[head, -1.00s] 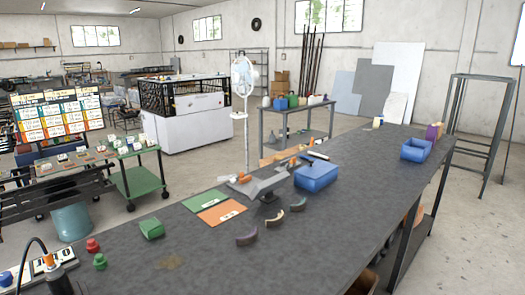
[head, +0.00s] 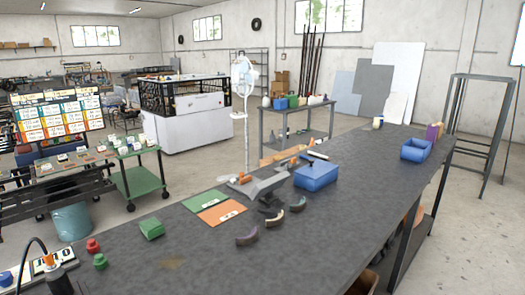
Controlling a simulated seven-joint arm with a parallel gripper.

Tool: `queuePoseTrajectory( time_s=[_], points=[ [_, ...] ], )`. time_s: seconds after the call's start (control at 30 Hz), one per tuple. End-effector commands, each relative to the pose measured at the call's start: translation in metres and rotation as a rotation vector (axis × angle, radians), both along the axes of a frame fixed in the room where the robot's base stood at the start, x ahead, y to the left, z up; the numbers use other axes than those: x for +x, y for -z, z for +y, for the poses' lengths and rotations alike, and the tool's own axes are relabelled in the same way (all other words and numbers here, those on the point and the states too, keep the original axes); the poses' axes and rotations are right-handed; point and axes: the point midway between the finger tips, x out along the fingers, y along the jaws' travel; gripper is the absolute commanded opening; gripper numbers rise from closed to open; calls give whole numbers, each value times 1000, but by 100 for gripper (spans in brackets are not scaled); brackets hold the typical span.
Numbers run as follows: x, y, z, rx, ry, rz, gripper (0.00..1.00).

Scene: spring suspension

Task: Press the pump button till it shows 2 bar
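My gripper is not recognisable in this view.
The dark bench top (head: 190,250) holds red (head: 93,246) and green (head: 100,262) knobs, a green block (head: 151,229), green and orange mats (head: 221,212), a grey wedge (head: 260,188), curved pieces (head: 247,236) and a blue box (head: 316,177). The front middle is clear.

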Motion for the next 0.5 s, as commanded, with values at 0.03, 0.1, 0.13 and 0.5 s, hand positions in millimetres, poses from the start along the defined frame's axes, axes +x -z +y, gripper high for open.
queuePoseTrajectory(
  time_s=[0.03,0.1,0.13,0.5],
  points=[
    [0,0,0,0,0,0,42],
    [0,0,0,0,0,0,35],
    [0,0,0,0,0,0,32],
    [0,0,0,0,0,0,0]
  ],
)
